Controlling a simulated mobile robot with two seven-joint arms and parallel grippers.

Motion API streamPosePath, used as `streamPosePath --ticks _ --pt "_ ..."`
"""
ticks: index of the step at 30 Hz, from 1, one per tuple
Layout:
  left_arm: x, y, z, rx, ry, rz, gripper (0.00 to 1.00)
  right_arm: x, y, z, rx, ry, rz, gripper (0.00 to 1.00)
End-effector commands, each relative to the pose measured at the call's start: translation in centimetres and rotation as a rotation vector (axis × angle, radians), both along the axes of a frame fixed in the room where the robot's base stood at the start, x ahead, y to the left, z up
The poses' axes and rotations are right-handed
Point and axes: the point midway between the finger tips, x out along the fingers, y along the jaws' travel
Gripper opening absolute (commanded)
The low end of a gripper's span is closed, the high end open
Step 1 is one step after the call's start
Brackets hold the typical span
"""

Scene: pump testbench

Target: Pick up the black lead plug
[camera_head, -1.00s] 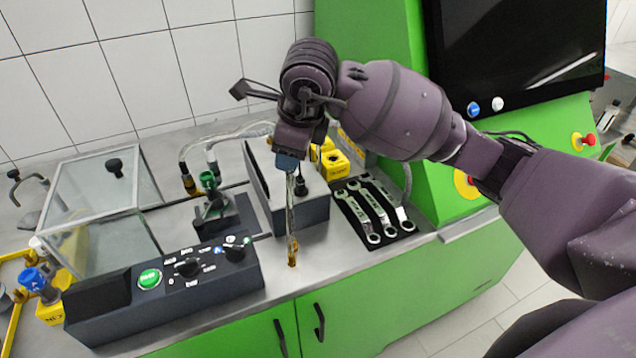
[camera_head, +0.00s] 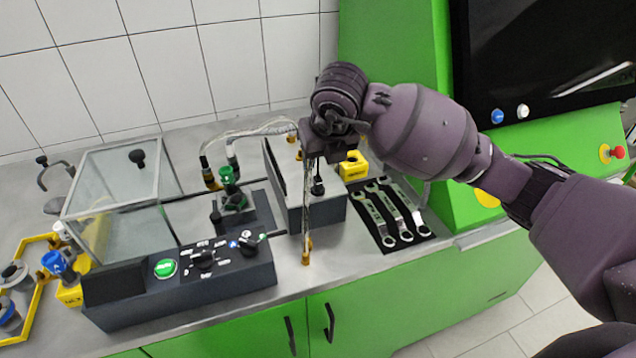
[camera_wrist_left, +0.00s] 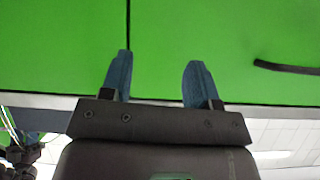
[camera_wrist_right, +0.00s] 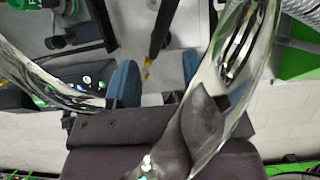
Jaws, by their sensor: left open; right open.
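A small black plug (camera_head: 317,186) stands on top of the grey box (camera_head: 325,213) at the middle of the bench. A thin lead (camera_head: 307,225) with a brass tip hangs down in front of the box from near my right gripper. My right gripper (camera_head: 322,155) is over the box, close above the black plug; its fingers are mostly hidden in the head view. In the right wrist view my right gripper (camera_wrist_right: 157,82) is open, with a slim black piece with a brass tip (camera_wrist_right: 153,45) showing beyond the gap. My left gripper (camera_wrist_left: 157,78) is open and empty, facing green cabinet doors.
A tray of wrenches (camera_head: 392,212) lies right of the box. A control panel (camera_head: 185,280) and a glass case (camera_head: 115,185) stand at left. The green machine (camera_head: 395,60) rises behind my right arm.

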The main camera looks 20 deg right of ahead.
Motion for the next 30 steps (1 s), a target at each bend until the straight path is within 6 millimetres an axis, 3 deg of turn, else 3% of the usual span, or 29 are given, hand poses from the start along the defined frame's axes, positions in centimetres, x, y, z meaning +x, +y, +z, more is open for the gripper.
streamPosePath --ticks 3,11,21,28,30 --pt "-0.2 0.0 -0.1 0.0 0.004 0.0 0.55 0.6 0.1 -1.6 0.0 0.003 0.001 0.47" --pt "-0.4 0.1 0.0 0.0 0.007 0.002 0.55 0.9 0.1 -3.1 0.0 0.002 0.002 0.47" --pt "-0.3 0.0 0.3 0.0 0.005 0.002 0.55 1.9 0.4 -7.1 -0.001 0.002 0.002 0.47" --pt "-0.1 0.0 0.4 -0.001 0.0 0.001 0.55 2.0 0.4 -7.3 -0.001 0.0 0.003 0.47" --pt "0.0 0.0 0.4 0.0 -0.001 0.0 0.55 2.0 0.4 -7.3 -0.001 0.0 0.003 0.38"
